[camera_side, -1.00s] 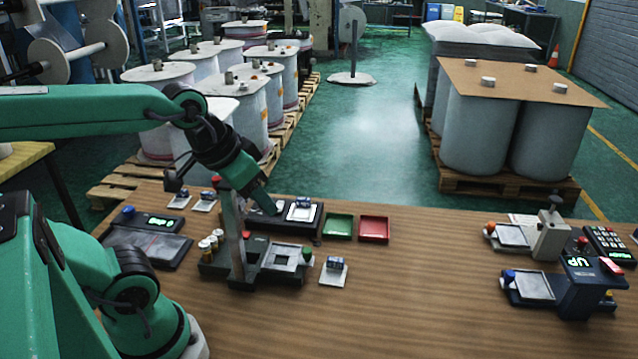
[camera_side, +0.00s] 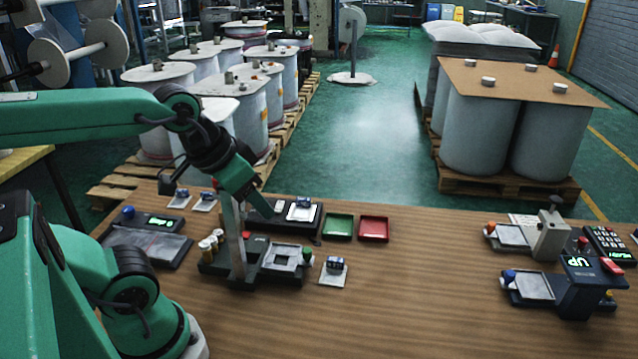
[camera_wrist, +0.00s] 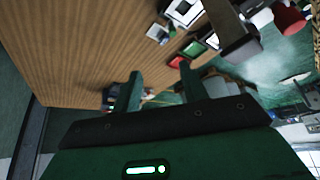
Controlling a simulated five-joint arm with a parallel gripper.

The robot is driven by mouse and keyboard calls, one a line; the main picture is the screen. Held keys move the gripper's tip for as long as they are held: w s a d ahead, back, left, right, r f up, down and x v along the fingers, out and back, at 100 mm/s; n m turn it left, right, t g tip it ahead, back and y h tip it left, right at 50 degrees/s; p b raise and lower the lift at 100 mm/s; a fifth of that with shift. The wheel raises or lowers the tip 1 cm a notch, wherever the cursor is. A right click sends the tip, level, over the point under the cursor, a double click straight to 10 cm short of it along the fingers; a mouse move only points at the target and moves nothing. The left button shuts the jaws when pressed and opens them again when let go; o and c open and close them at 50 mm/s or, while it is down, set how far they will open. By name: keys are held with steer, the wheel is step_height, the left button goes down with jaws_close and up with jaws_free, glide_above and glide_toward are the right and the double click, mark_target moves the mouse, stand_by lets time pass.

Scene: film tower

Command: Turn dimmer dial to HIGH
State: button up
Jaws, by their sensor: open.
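I cannot pick out the dimmer dial or its HIGH mark with certainty. A black box with a bright white panel (camera_side: 302,212) stands at the back of the bench, and my gripper covers part of its left end in the side view. My gripper (camera_side: 264,208) points down and right there, in front of the top of an upright post (camera_side: 236,245) on a black fixture. In the wrist view my gripper (camera_wrist: 160,72) is open, its two green fingers apart with nothing between them.
A green tray (camera_side: 339,226) and a red tray (camera_side: 374,229) lie right of the box. A unit with a green display and blue knob (camera_side: 128,211) stands at left. More devices, including one reading UP (camera_side: 578,263), stand at right. The bench's middle right is clear.

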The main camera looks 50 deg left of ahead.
steer(key=w+a+f+n+g, duration=0.2)
steer(key=w+a+n+g, duration=0.1)
steer(key=w+a+n, duration=0.85)
steer(key=w+a+f+n+g, duration=0.1)
steer(key=a+f+n, duration=0.2)
steer(key=a, duration=0.2)
steer(key=w+a+f+n, duration=0.1)
steer(key=a+f+n, duration=0.3)
steer(key=a, duration=0.1)
steer(key=w+a+f+n+g, duration=0.1)
steer(key=a+f+n, duration=0.2)
steer(key=a, duration=0.3)
steer(key=shift+f+n+g, duration=0.3)
steer(key=shift+f+n, duration=0.05)
steer(key=shift+a+f, duration=0.1)
steer(key=shift+a, duration=0.05)
steer(key=shift+f, duration=0.1)
steer(key=shift+f, duration=3.8)
